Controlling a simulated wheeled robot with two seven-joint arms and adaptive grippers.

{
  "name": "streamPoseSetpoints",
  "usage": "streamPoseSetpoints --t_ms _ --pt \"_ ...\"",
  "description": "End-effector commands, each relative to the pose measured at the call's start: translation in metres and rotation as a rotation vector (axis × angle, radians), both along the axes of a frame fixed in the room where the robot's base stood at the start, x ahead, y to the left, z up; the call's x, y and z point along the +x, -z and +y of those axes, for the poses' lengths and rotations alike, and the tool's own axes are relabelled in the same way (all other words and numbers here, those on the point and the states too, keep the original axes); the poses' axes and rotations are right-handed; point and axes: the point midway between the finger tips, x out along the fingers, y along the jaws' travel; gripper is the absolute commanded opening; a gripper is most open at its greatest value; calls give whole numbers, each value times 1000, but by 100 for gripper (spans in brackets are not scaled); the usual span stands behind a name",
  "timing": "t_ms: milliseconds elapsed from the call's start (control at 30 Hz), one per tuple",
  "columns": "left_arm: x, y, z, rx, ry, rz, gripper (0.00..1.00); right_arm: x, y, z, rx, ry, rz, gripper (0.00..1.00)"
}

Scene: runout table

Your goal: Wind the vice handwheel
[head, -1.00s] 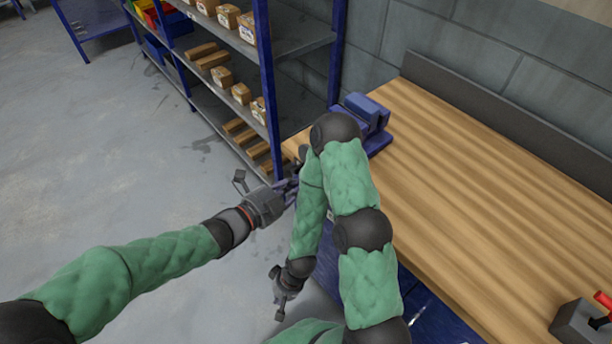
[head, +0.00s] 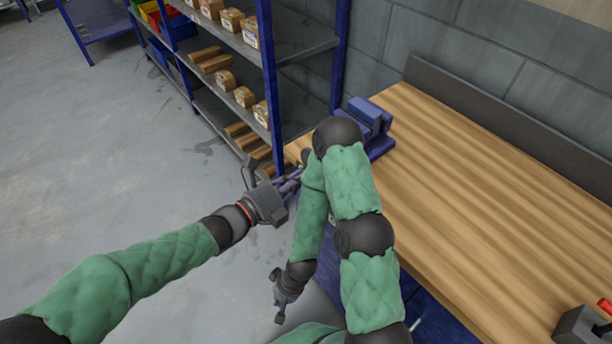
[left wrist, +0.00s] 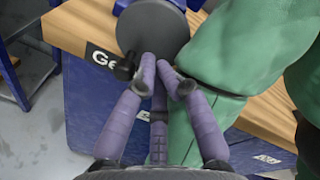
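The blue vice (head: 372,118) stands on the near left corner of the wooden bench, partly hidden by my right arm in the head view. In the left wrist view its handwheel is a round grey disc (left wrist: 152,32) with a dark handle knob (left wrist: 124,69) at its lower left edge. My left gripper (head: 293,181) is at the bench's left end. In the left wrist view its purple fingers (left wrist: 160,70) point at the wheel's lower edge, just right of the knob, with a narrow gap between the tips. Contact is unclear. My right gripper (head: 279,296) hangs low, fingers unclear.
My right arm's green sleeve stands close right of the wheel in the left wrist view. A blue shelf rack (head: 270,90) with boxes stands behind the bench's left end. A grey block with a red part (head: 585,325) sits at the bench's right. The floor at left is clear.

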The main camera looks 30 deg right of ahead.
Motion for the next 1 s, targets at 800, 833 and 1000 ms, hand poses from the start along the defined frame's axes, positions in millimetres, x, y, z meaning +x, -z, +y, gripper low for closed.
streamPoseSetpoints --t_ms 800,833,1000 --pt "1 -8 -8 -100 86 -44 39 -3 7 2 2 -2 12 0" --pt "2 -7 -8 -98 86 -42 39 -3 7 2 2 -2 12 0" --pt "5 0 -8 -95 87 -36 39 -3 8 2 2 -2 12 0"
